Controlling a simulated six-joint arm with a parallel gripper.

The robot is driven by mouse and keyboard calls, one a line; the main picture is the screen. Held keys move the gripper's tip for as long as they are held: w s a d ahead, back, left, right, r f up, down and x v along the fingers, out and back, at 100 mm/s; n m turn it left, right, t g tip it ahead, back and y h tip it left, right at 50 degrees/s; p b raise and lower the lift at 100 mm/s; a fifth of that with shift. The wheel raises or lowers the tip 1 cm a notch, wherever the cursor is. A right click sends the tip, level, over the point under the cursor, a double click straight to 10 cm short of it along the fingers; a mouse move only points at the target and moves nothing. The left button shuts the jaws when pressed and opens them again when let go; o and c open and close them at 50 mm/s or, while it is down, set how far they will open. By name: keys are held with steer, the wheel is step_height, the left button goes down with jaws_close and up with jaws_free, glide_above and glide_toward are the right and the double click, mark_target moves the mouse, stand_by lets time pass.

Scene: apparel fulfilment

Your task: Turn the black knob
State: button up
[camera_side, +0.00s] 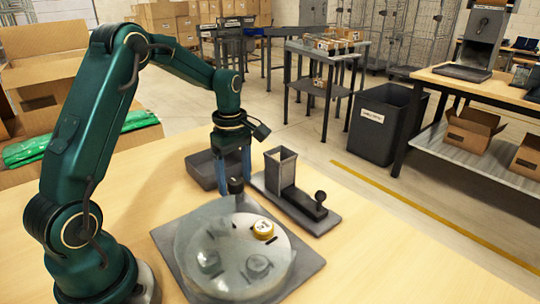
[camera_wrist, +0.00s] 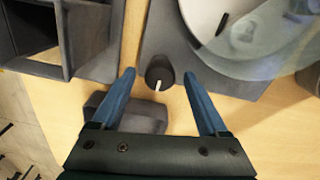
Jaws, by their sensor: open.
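The black knob (camera_wrist: 159,68) is small and round with a white mark on its near side in the wrist view. It stands at the edge of a grey square base (camera_wrist: 160,28). In the side view the knob (camera_side: 236,186) shows just behind a round, see-through dome (camera_side: 200,235). My gripper (camera_wrist: 158,76) is open, with one blue finger on each side of the knob and a visible gap to each. In the side view my gripper (camera_side: 234,182) points down over the knob. Finger height against the knob is hard to tell.
Under the dome are a yellow round item (camera_side: 263,229) and grey pieces. Right of my gripper stands a grey hopper (camera_side: 281,170) on a plate with a black ball-topped lever (camera_side: 320,197). A grey tray (camera_side: 203,170) lies behind my gripper. The table front right is clear.

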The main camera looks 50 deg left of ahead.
jaws_close()
